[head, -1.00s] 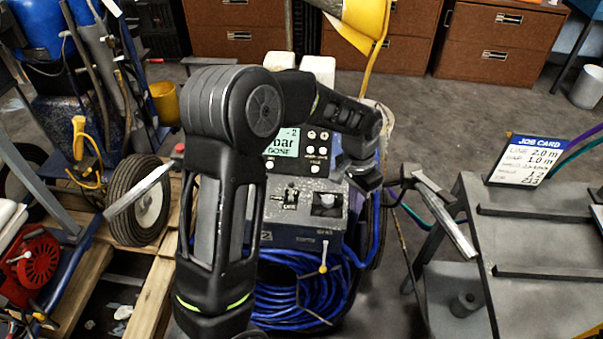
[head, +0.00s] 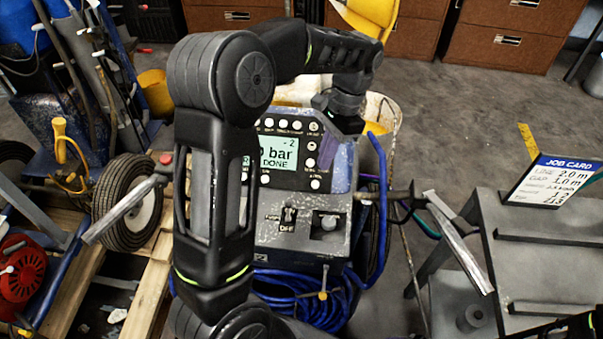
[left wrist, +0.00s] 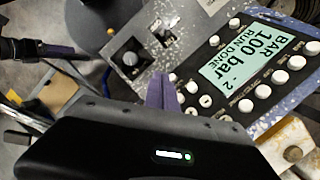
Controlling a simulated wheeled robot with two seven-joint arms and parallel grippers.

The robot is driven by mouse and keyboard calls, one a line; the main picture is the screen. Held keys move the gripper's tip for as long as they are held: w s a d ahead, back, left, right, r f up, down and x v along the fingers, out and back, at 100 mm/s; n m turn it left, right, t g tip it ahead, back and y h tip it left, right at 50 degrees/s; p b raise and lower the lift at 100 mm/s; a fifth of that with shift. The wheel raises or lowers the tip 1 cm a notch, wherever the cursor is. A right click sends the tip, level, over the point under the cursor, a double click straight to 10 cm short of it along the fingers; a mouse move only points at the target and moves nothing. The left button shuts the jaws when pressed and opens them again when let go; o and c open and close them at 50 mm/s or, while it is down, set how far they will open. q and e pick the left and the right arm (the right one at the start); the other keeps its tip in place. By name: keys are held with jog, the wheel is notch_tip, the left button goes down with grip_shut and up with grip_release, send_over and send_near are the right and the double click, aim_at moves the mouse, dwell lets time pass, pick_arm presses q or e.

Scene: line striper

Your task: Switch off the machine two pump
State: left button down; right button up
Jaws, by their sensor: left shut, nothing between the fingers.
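Machine two (head: 340,258) stands in the middle of the head view, a grey speckled box with a raised blue control panel. Its screen (head: 285,155) reads bar and DONE; in the left wrist view the screen (left wrist: 247,55) reads 100 bar, RUN DONE, -2. The pump toggle switch (head: 288,217) sits on the lower face above an OFF label; it also shows in the left wrist view (left wrist: 165,30). I cannot tell its position. My left gripper (head: 344,172) is shut and empty, its purple fingers (left wrist: 161,95) near the panel's edge, apart from the switch. My right gripper is out of view.
Blue hose (head: 290,290) coils below and runs up the right side. Handlebars (head: 455,240) stick out at right. A grey bench (head: 560,260) with a job card (head: 553,182) stands at right.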

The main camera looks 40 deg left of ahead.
aim_at(288, 212)
pick_arm(q)
jog(key=p+x, duration=0.1)
jog(key=x, duration=0.8)
jog(key=shift+w+a, duration=0.1)
jog(key=shift+w, duration=0.05)
jog(key=s, duration=0.1)
jog(key=s+a+p, duration=0.1)
jog(key=s, duration=0.1)
jog(key=shift+a+f, duration=0.2)
jog(key=shift+s+a+f, duration=0.1)
jog(key=shift+s+a, duration=0.15)
jog(key=shift+s, duration=0.1)
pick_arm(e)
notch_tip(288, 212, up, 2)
